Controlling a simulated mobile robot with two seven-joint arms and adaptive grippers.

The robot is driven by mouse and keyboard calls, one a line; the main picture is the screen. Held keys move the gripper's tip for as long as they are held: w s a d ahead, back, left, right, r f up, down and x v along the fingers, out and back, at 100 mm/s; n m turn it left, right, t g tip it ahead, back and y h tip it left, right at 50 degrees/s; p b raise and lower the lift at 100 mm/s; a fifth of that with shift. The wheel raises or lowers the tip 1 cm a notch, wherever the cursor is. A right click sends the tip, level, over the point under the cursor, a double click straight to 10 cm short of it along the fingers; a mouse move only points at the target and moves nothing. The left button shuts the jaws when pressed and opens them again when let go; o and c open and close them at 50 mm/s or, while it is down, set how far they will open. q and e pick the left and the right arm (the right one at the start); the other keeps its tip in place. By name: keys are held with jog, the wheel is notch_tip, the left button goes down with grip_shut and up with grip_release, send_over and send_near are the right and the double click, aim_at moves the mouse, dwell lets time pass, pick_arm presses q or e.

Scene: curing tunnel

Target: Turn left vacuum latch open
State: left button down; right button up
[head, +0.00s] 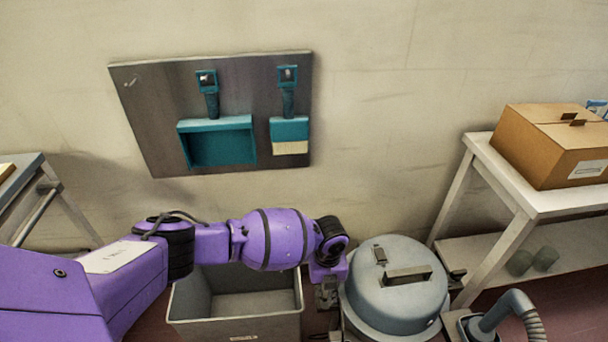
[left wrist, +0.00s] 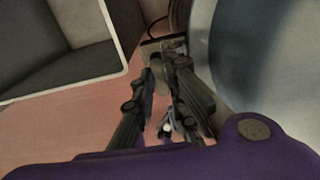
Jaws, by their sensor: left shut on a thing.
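The vacuum is a round grey-blue drum with a domed lid (head: 410,258) and a flat handle (head: 407,275) on top. Its curved side fills the right of the left wrist view (left wrist: 265,60). My left gripper (head: 327,292) points down at the drum's left side. In the left wrist view, its two dark fingers (left wrist: 163,72) are close together on the left vacuum latch (left wrist: 160,46), a small grey-beige piece beside the drum. The fingers hide part of the latch, so its turn angle cannot be told. My right gripper is out of view.
A grey open bin (head: 235,331) stands just left of the drum, close to my left gripper. A ribbed hose (head: 518,305) and a white shelf table (head: 545,200) with a cardboard box (head: 550,145) are on the right. A panel (head: 155,120) with teal holders hangs on the wall.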

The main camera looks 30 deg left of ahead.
pick_arm(q)
jog(key=c, duration=1.8)
grip_release()
jog(key=shift+w+r, duration=0.1)
jog(key=shift+o, duration=0.2)
notch_tip(320, 180, up, 12)
